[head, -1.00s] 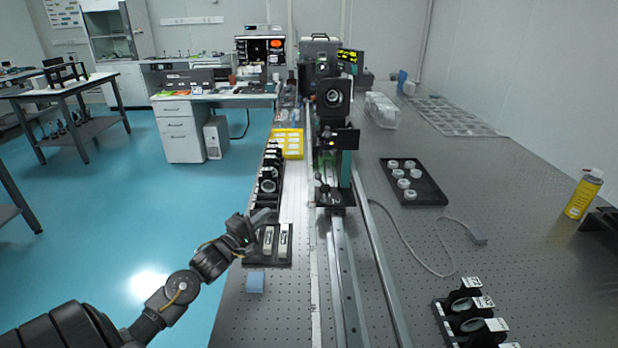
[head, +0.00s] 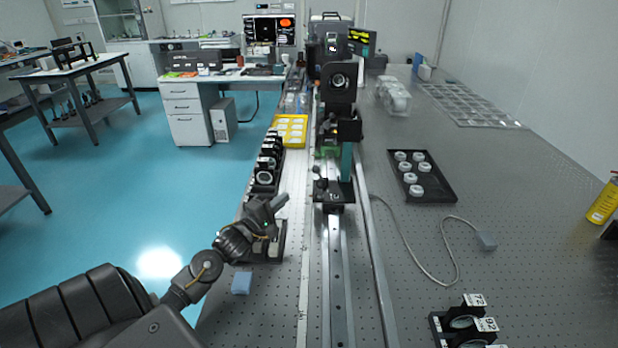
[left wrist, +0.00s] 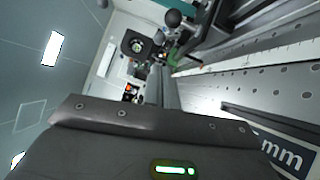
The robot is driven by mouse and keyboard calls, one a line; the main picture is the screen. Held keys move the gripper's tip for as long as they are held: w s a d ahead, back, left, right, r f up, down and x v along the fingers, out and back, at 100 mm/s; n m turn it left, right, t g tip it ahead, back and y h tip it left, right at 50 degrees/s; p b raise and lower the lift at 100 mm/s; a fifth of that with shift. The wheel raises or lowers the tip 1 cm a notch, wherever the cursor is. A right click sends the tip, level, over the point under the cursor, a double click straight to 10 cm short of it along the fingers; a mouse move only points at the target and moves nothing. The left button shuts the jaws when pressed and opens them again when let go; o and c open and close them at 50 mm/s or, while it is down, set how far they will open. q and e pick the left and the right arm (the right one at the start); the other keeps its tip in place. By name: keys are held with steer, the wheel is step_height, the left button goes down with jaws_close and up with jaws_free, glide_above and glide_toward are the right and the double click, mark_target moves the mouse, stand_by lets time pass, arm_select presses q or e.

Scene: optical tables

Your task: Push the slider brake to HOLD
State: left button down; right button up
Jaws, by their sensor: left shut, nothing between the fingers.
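The black slider (head: 333,195) sits on the long metal rail (head: 335,270) in the middle of the table and carries an upright black optics mount (head: 338,85). A small brake lever with a dark ball knob (head: 316,170) stands up at its left side. In the left wrist view a dark ball knob (left wrist: 172,18) shows near the top. I cannot read a HOLD mark. My left gripper (head: 281,201) is shut and empty, left of the slider and nearer to me, apart from the lever. My right gripper is out of view.
A row of black-mounted optics (head: 266,170) and a yellow tray (head: 291,130) line the left. A black tray (head: 265,247) lies under my left gripper, with a blue block (head: 241,283) nearer. A black tray of white rings (head: 422,177) and a grey cable (head: 410,250) lie right.

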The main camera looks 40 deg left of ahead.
arm_select(q)
steer(key=p, duration=0.1)
glide_toward(314, 171)
steer(key=w, duration=0.5)
steer(key=shift+w+a+r, duration=0.1)
steer(key=shift+w+a, duration=0.05)
steer(key=shift+w, duration=0.35)
steer(key=shift+w+a+r, duration=0.1)
steer(key=shift+w, duration=0.35)
steer(key=shift+d+r, duration=0.1)
